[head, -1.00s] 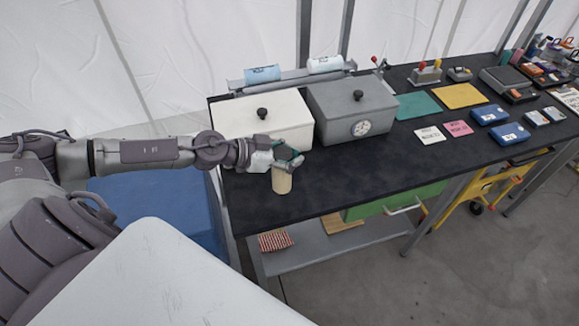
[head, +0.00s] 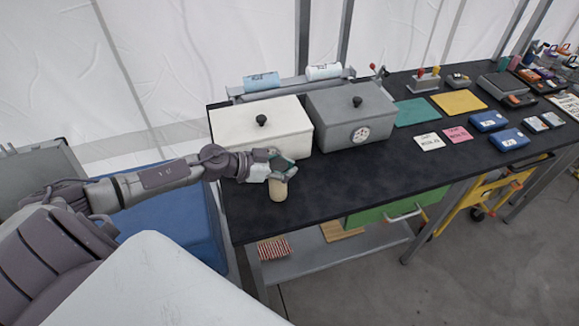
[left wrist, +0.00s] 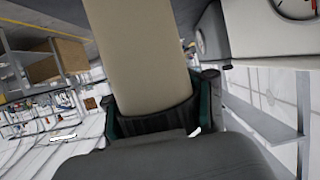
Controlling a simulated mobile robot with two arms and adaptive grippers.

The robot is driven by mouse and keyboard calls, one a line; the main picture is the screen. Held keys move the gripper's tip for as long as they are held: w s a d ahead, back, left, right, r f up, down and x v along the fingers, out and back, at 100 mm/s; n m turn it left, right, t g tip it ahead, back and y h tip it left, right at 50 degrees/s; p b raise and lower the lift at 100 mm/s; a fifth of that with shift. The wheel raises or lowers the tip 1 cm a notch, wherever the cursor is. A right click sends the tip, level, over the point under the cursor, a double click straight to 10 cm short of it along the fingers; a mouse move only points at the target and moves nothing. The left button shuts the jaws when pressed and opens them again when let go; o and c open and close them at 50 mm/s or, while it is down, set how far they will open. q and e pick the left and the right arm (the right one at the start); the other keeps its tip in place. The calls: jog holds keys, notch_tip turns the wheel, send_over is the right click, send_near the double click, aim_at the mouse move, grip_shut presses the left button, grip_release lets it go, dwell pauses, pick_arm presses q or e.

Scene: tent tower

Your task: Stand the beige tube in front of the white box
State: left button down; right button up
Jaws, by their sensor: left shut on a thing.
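The beige tube (head: 278,189) is upright at the front of the black table, in front of the white box (head: 240,124). My left gripper (head: 279,172) is shut on the tube near its top. In the left wrist view the tube (left wrist: 142,55) runs up from between the fingers. Whether the tube's lower end touches the table top cannot be told for certain. The white box has a lid with a black knob. My right gripper is not in view.
A grey box (head: 348,112) with a dial stands right of the white box. Cards, blue cases and coloured mats lie further right on the black table (head: 340,185). The table front right of the tube is clear. A blue bin (head: 165,215) stands to the left.

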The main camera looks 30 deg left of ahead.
pick_arm(q)
jog(key=shift+c, duration=1.9)
grip_release()
jog(key=v, duration=1.2)
